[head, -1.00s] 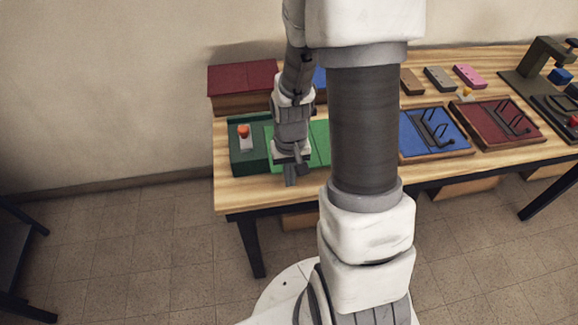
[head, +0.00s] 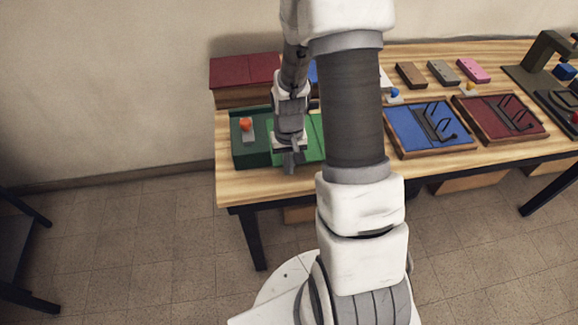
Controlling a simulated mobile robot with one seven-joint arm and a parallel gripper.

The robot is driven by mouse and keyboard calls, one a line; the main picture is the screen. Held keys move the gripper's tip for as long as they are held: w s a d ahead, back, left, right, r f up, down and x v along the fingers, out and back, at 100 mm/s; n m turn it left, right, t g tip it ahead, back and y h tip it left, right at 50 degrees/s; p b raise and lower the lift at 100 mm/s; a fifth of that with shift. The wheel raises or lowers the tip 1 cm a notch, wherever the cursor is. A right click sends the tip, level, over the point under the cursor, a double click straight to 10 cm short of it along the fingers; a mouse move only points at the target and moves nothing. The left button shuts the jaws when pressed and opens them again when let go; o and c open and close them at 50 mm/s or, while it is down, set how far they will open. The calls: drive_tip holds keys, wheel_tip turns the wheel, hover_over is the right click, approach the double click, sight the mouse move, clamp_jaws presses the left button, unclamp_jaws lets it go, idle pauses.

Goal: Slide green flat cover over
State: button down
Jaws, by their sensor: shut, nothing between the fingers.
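The green flat cover (head: 313,143) shows bright green on a dark green box (head: 252,155) at the left front of the table. The box's left part is uncovered and holds an orange-topped grey piece (head: 247,129). My gripper (head: 290,168) is shut and empty, pointing down at the front of the green cover. I cannot tell whether the fingers touch the cover. My arm hides the cover's right side.
A box with a dark red cover (head: 244,70) stands behind the green box. A blue tray (head: 408,131) and a dark red tray (head: 488,118) with black wire racks lie to the right. Small brown, grey and pink blocks lie behind them on the wooden table (head: 222,185).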

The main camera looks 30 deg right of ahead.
drive_tip(key=shift+w+d, duration=0.25)
drive_tip(key=shift+w, duration=0.55)
drive_tip(key=shift+w+d, duration=0.2)
drive_tip(key=shift+w, duration=0.6)
drive_tip(key=shift+s, duration=0.1)
